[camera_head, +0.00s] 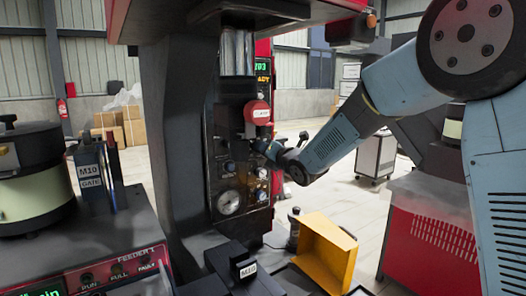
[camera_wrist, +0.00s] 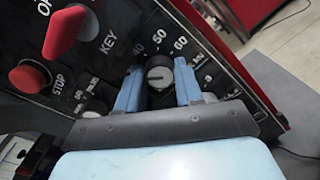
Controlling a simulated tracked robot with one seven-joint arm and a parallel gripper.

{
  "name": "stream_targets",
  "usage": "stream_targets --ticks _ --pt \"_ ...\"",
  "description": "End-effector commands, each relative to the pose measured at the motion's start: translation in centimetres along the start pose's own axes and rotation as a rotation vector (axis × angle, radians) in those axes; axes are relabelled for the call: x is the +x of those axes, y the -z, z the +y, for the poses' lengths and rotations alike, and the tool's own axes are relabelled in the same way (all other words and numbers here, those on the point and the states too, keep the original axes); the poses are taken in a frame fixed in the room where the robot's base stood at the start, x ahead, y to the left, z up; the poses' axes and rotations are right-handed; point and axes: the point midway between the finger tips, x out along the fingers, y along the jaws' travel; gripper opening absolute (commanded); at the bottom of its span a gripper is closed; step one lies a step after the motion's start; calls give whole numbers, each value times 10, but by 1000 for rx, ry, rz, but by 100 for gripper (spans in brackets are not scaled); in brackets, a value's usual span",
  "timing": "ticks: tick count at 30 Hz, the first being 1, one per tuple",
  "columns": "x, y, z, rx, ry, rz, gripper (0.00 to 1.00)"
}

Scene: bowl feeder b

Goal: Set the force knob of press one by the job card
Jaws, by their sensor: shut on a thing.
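The force knob (camera_wrist: 158,73) is a small dark round knob on the black panel in the wrist view, with 40, 50 and 60 printed around its upper side. A pale mark shows on its face, too small to read against the scale. My gripper (camera_wrist: 158,86) has a blue finger on each side of the knob and is shut on it. In the head view my gripper (camera_head: 266,149) reaches from the right to the front panel of the press (camera_head: 185,120), hiding the knob. I cannot make out a job card in either view.
The wrist view shows a red stop knob (camera_wrist: 30,77) and a red key-side knob (camera_wrist: 66,28) at left. A yellow bin (camera_head: 323,252) stands below my arm.

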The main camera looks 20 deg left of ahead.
Motion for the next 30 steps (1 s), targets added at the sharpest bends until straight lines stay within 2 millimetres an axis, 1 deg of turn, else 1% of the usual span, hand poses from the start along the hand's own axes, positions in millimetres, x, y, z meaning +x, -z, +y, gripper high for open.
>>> stream_targets --ticks 1,9,20,21,28,30 --pt "-1 6 -6 -12 12 10 5" --pt "-1 5 -6 -55 12 9 5" --pt "-1 5 -6 -57 13 9 5" --pt "-1 5 -6 -57 13 9 38" --pt "0 3 -4 -57 7 4 60" --pt "0 2 -3 -57 6 2 61"
